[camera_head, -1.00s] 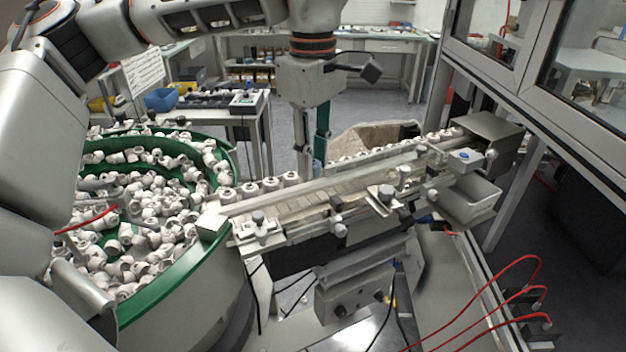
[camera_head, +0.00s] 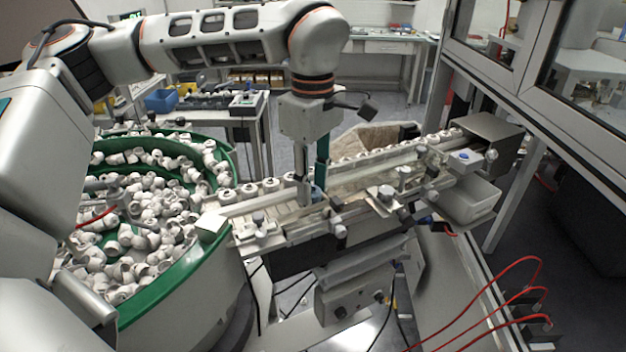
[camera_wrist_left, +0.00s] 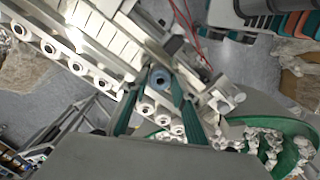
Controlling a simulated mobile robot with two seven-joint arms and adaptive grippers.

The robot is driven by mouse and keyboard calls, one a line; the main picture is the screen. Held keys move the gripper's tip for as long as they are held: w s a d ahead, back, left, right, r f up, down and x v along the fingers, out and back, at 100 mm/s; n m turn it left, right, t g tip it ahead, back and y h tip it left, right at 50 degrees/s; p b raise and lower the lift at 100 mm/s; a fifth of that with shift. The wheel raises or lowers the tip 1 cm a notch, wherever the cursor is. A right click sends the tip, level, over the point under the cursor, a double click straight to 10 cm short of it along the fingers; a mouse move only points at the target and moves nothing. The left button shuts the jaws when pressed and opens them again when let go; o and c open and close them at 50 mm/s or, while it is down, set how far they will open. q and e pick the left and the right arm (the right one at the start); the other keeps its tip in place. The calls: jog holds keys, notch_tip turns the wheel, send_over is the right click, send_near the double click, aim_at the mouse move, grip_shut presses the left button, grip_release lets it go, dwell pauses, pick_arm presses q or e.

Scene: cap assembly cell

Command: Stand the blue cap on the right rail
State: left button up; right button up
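My left gripper (camera_head: 311,196) reaches down over the conveyor unit and is shut on the blue cap (camera_head: 318,194). The cap is over the long pale rails (camera_head: 375,168), close beside the row of white caps (camera_head: 270,185). I cannot tell whether its underside touches a rail, and the finger partly covers it in the head view. My right gripper is not in view.
A green-rimmed bowl (camera_head: 190,262) full of loose white parts stands at the left. Clamps and knobs (camera_head: 385,194) line the near side of the rails. A grey box (camera_head: 487,135) closes the right end, with a white bin (camera_head: 466,200) below it.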

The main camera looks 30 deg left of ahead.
aim_at(313, 188)
pick_arm(q)
jog(key=shift+r, duration=0.1)
dwell(0.3)
jog(key=shift+w+r, duration=0.1)
jog(key=shift+r, duration=6.15)
jog(key=shift+d+f, duration=0.1)
